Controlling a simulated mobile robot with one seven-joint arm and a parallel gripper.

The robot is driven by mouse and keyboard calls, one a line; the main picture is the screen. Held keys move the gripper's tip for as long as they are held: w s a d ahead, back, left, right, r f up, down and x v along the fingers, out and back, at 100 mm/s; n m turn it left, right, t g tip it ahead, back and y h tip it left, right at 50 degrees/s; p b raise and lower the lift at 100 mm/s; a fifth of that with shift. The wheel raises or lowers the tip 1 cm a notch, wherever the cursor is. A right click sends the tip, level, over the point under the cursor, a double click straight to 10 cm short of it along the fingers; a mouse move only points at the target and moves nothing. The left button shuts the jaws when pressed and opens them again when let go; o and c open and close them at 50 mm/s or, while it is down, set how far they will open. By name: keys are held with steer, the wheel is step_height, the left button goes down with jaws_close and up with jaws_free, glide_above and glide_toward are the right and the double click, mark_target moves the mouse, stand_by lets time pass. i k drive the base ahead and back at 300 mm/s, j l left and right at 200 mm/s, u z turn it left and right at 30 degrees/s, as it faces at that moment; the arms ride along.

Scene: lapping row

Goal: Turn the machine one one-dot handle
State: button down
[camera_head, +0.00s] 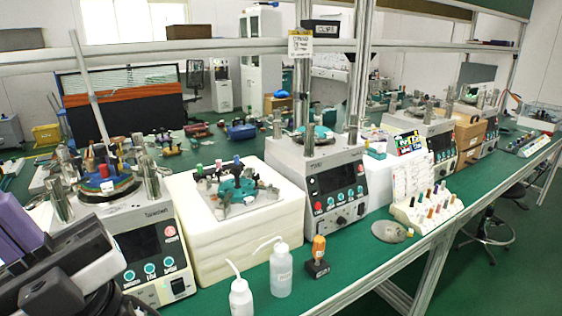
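The nearest lapping machine (145,240) stands at the left of the bench. It has a dark screen, several teal buttons and a red button on its sloped front. On its top are a round plate, metal posts and small coloured knobs (104,170). A second machine (320,180) with a similar panel stands at the centre, and more stand farther right. I cannot make out dot marks on any handle. My gripper (22,238) seems to be at the lower left edge, in front of the nearest machine, partly cut off. Its fingers are not clear, and no contact with a handle shows.
A white foam block (240,245) with a teal fixture sits between the machines. Two wash bottles (281,272) and an orange-handled tool (318,256) stand at the bench front. A rack of coloured pieces (430,208) is to the right.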

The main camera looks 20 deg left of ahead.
mark_target(56, 191)
steer(key=j+u, duration=0.1)
steer(key=u, duration=1.55)
steer(key=i+l, duration=0.05)
steer(key=l, duration=0.05)
